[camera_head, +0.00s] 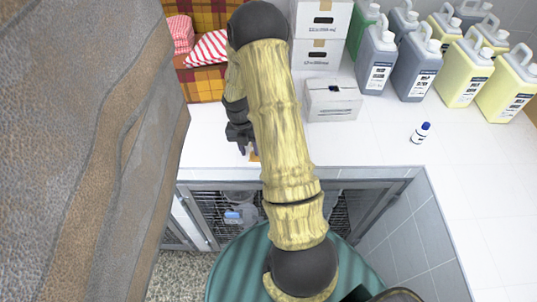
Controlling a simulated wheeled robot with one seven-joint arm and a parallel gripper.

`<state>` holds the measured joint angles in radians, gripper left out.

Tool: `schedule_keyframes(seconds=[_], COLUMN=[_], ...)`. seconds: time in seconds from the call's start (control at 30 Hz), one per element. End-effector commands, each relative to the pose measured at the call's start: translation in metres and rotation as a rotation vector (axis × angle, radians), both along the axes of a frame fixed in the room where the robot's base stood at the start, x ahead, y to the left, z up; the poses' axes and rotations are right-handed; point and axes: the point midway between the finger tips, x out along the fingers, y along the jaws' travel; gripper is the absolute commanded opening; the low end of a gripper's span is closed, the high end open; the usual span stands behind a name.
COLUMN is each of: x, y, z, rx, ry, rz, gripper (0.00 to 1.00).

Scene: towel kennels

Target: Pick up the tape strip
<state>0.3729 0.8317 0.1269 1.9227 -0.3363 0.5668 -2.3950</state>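My gripper (248,149) is dark and hangs over the front edge of the white counter (350,146), pointing down toward it. A small orange-tan patch (254,157) shows by the fingertips, at the counter's front edge. It may be the tape strip, but most of it is hidden by my gripper and my arm. I cannot tell whether the fingers touch it or how far apart they are.
Wire-doored kennels (213,208) are below the counter. The counter's middle front is clear.

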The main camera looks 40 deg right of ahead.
Motion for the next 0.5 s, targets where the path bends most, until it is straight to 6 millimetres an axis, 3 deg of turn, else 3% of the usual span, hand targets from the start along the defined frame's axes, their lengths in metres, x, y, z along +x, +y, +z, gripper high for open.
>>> schedule_keyframes(seconds=[0.47,0.5], x=[0.0,0.0], y=[0.0,0.0], z=[-0.0002,-0.0002], rx=[0.0,0.0], ry=[0.0,0.0], rz=[0.0,0.0], gripper=[0.32,0.28])
